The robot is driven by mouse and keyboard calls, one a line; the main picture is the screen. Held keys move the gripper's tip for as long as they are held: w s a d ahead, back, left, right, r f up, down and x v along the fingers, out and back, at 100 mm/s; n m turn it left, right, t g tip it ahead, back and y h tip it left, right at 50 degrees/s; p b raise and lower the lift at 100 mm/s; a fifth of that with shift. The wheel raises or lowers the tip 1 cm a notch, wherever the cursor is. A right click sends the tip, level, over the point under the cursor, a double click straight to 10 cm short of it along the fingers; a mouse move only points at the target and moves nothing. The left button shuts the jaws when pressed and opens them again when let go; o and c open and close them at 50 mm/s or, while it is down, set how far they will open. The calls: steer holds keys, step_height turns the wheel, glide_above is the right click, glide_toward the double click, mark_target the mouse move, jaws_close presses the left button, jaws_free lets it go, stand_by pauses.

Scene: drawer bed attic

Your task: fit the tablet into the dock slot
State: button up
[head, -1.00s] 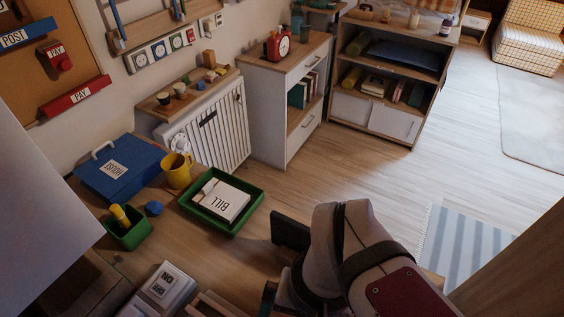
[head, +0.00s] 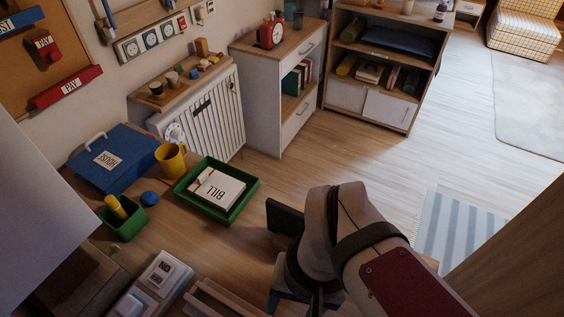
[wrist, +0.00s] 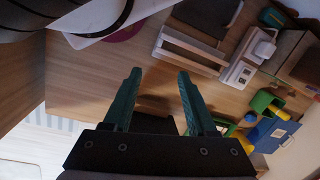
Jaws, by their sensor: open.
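My gripper (wrist: 159,75) is open, with two teal fingers apart and nothing between them. A dark flat slab (wrist: 209,16), possibly the tablet, lies beside the frame at the top of the wrist view. I cannot tell whether it touches the slot.
A white switch box marked NO (head: 163,270) stands left of the frame. Farther back are a green tray (head: 248,197) with a BILL card, a yellow mug (head: 170,160), a green cup (head: 123,222) and a blue case (head: 118,165). Bare desk lies between tray and frame.

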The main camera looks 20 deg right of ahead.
steer(key=r+m+h, duration=0.2)
steer(key=m, duration=1.9)
glide_above(302, 231)
steer(key=f, duration=1.6)
steer(key=shift+w+d, duration=0.2)
steer(key=shift+w, duration=0.2)
jaws_close()
